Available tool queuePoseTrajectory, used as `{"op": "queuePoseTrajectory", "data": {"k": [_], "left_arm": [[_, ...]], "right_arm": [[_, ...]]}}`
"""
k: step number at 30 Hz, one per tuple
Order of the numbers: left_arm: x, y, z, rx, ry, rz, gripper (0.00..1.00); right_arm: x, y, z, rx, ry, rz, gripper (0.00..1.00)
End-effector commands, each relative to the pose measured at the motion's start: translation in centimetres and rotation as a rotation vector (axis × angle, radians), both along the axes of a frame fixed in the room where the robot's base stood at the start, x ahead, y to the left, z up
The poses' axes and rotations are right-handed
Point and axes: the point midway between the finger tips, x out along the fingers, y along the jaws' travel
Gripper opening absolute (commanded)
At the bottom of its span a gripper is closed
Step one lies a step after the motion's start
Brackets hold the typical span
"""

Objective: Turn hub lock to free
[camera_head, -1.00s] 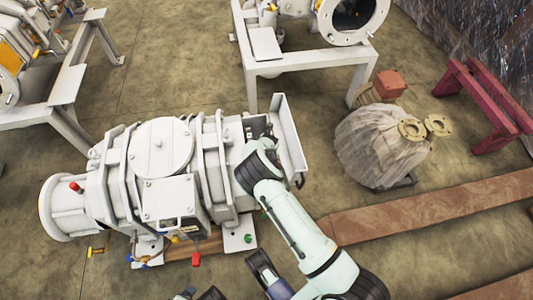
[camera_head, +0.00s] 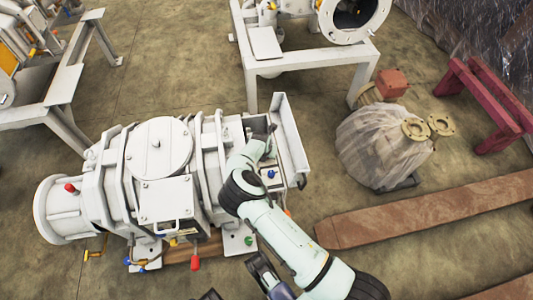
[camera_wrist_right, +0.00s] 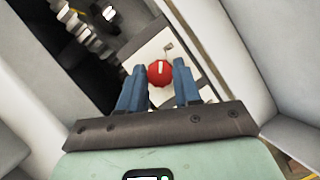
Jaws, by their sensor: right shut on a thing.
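A large white vacuum pump (camera_head: 155,147) lies in the middle of the head view. My right arm reaches over its right end, into an open recess beside an upright white plate (camera_head: 291,140). In the right wrist view a round red knob (camera_wrist_right: 160,73) with a white line on it sits on a pale plate. My right gripper (camera_wrist_right: 159,78) has its two blue fingers on either side of the red knob, shut on it. In the head view the fingertips and the red knob are hidden by my arm and the housing.
A blue knob (camera_head: 271,174) sits on the pump near my right arm. A red-handled lever (camera_head: 195,263) hangs at the pump's front. White frames (camera_head: 309,62) stand behind. A plastic-wrapped part (camera_head: 378,148) and a rusty beam (camera_head: 425,208) lie to the right.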

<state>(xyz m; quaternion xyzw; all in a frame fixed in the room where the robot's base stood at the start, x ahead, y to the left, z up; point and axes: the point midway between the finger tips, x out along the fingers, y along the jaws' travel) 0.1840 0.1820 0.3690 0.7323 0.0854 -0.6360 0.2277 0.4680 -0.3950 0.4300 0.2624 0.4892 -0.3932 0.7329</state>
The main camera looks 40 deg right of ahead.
Motion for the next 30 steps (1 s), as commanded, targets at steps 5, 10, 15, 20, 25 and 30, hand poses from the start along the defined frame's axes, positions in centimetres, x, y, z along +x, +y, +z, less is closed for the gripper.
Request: {"op": "queuePoseTrajectory", "data": {"k": [5,10,15,20,25,30], "left_arm": [[0.0,0.0,0.0,0.000,0.000,0.000,0.85],[0.0,0.0,0.0,0.000,-0.001,0.000,0.85],[0.0,0.0,0.0,0.000,-0.001,0.000,0.85],[0.8,-0.1,0.9,0.003,-0.027,-0.001,0.85],[2.4,-0.6,3.3,0.000,-0.087,-0.008,0.85],[0.8,-1.8,5.1,-0.027,-0.048,-0.030,0.85]], "right_arm": [[0.0,0.1,0.0,0.003,0.000,0.001,0.40],[0.0,0.1,0.0,0.001,0.000,0.000,0.59],[0.0,0.1,0.0,0.001,0.000,0.001,0.59],[-0.2,0.4,1.2,0.002,-0.001,0.001,0.59],[-0.9,1.5,4.4,0.002,-0.003,0.002,0.59],[-1.7,2.8,8.1,0.002,-0.004,0.003,0.59]]}}
